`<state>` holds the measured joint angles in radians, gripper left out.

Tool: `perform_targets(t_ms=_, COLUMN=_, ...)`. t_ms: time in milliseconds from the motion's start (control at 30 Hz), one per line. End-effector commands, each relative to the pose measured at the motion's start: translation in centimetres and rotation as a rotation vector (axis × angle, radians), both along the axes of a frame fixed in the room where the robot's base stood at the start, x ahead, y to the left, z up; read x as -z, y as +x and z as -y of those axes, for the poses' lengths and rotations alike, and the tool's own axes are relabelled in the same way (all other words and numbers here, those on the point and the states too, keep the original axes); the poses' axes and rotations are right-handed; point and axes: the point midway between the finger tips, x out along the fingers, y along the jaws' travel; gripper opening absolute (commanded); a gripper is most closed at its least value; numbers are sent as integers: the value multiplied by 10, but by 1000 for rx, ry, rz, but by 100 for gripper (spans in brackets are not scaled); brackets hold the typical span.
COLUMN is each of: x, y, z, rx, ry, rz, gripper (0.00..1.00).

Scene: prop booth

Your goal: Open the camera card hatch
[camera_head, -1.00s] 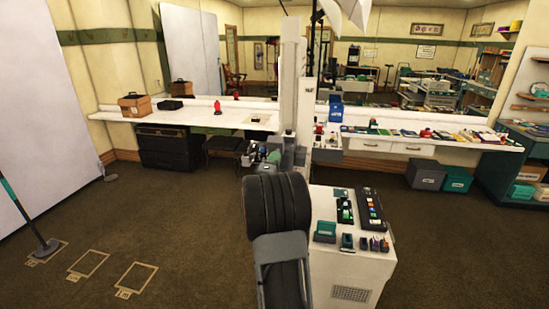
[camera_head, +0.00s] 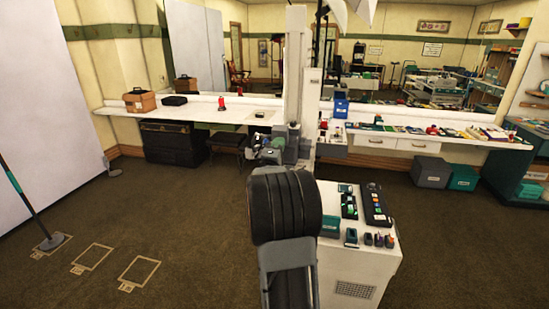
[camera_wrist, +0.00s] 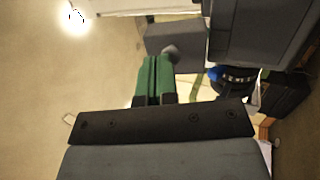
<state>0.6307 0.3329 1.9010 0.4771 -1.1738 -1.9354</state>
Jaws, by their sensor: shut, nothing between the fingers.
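My gripper (camera_wrist: 155,78) shows in the wrist view as two green fingers pressed together, with nothing between them. Beyond the fingertips is a grey block (camera_wrist: 172,40). A larger dark grey body (camera_wrist: 258,35) fills the upper right, with a black and blue ring (camera_wrist: 235,76) bearing white marks below it. These look like parts of a camera, but I cannot be sure. The fingertips appear close to the grey block; whether they touch it I cannot tell. I cannot make out the card hatch or its state. In the head view my arm largely hides this area.
A white cabinet (camera_head: 354,271) with several small devices on top stands close at the right. A long white counter (camera_head: 203,113) runs along the mirror wall, with a brown box (camera_head: 140,101) and a red object (camera_head: 222,103). Open carpet lies at the left.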

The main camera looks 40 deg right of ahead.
Motion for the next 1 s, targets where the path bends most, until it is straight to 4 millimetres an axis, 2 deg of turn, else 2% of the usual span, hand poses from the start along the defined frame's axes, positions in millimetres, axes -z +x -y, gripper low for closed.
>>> perform_targets(t_ms=167, x=9, y=-9, z=-20, rx=2, ry=-2, rz=1, gripper=0)
perform_targets(t_ms=600, x=24, y=-44, z=-96, rx=0, ry=-1, rz=2, gripper=0)
perform_targets(t_ms=800, x=27, y=-54, z=-113, rx=2, ry=-1, rz=0, gripper=0)
perform_targets(t_ms=1000, x=27, y=-57, z=-118, rx=4, ry=0, rz=1, gripper=0)
